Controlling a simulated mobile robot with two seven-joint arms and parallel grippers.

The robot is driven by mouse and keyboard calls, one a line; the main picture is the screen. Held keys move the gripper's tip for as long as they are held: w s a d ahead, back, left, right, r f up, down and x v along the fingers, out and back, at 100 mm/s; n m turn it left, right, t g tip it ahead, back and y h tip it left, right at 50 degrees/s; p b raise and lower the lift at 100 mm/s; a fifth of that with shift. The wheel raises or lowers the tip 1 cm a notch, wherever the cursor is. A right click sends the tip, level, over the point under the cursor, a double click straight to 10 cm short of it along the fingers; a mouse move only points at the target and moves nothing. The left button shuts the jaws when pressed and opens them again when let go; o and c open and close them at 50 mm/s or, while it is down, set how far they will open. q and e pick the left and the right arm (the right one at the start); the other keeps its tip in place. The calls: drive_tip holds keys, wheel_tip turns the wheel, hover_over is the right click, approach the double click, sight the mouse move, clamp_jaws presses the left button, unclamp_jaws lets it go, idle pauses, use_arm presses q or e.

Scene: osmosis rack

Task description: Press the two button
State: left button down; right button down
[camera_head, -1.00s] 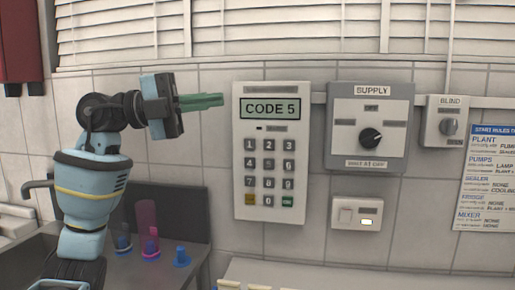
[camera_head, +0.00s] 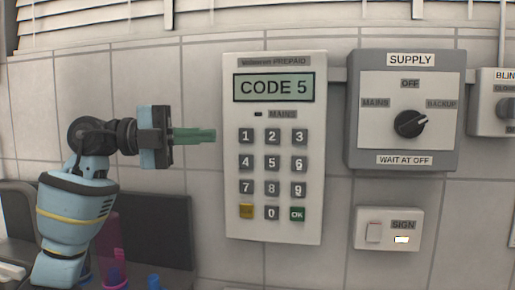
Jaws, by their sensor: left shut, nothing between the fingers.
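The white keypad panel (camera_head: 230,180) hangs on the tiled wall, its display (camera_head: 274,87) reading "CODE 5". The two button (camera_head: 272,136) is a dark key in the middle of the top row, between the one button (camera_head: 246,136) and the three button (camera_head: 299,137). My left gripper (camera_head: 213,135) is shut and empty, its green fingers pointing right. The fingertips are just left of the panel's edge in the picture, level with the top row of buttons. Their distance from the wall is hard to tell. My right gripper is not in view.
Right of the keypad is the grey supply box (camera_head: 454,110), its black knob (camera_head: 410,124) pointing towards BACKUP. Below it is the sign switch (camera_head: 388,229). A blind knob panel (camera_head: 495,103) is cut by the right edge. A pink tube (camera_head: 109,240) and blue items stand at lower left.

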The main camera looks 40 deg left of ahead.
sight(259, 136)
use_arm(q)
drive_tip(key=shift+w+a+f, duration=0.25)
drive_tip(key=shift+w+f, duration=0.05)
drive_tip(key=shift+f, duration=0.1)
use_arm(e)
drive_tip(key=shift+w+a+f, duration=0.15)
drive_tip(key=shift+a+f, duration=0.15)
use_arm(q)
drive_tip(key=shift+d, duration=0.1)
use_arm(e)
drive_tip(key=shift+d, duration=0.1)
